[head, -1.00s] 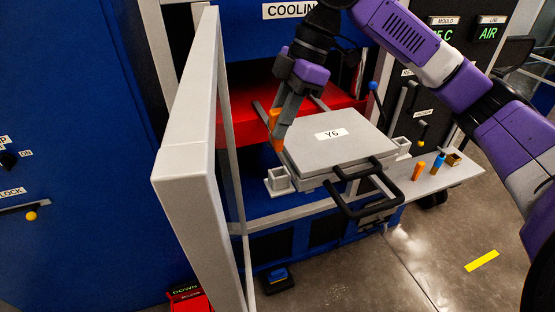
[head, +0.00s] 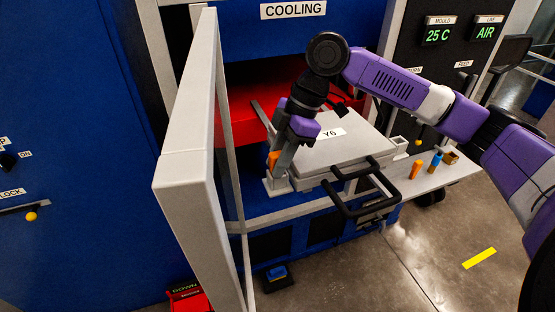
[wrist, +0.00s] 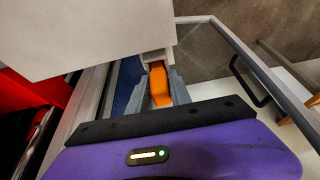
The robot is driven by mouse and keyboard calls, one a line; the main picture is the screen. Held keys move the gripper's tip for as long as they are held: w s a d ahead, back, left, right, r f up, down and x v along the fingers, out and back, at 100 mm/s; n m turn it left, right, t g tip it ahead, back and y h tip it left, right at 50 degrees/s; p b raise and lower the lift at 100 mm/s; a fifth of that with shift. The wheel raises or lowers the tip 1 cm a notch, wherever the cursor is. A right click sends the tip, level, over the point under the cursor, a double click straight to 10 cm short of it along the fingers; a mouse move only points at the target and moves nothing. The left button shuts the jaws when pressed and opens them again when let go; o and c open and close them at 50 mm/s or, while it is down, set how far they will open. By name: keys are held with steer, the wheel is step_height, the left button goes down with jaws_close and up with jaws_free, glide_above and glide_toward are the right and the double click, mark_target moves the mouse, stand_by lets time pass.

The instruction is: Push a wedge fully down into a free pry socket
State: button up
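An orange wedge (head: 272,160) is held between the fingers of my gripper (head: 277,167); it also shows between the fingers in the wrist view (wrist: 160,87). The wedge is at the grey pry socket (head: 275,187) on the left corner of the mould marked Y6 (head: 345,147). The fingers hide its lower end, so I cannot tell how deep it sits in the socket. A second pry socket (head: 401,146) is at the mould's right corner; it looks empty.
Another orange wedge (head: 416,169) and a blue-and-orange item (head: 436,162) stand on the side shelf (head: 428,181). Black handles (head: 362,190) stick out at the mould's front. An open pale door (head: 190,150) stands close left of my gripper.

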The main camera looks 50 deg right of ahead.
steer(key=shift+o, duration=1.3)
steer(key=shift+r, duration=0.1)
steer(key=b+v, duration=0.1)
steer(key=v, duration=1.1)
steer(key=shift+d, duration=0.1)
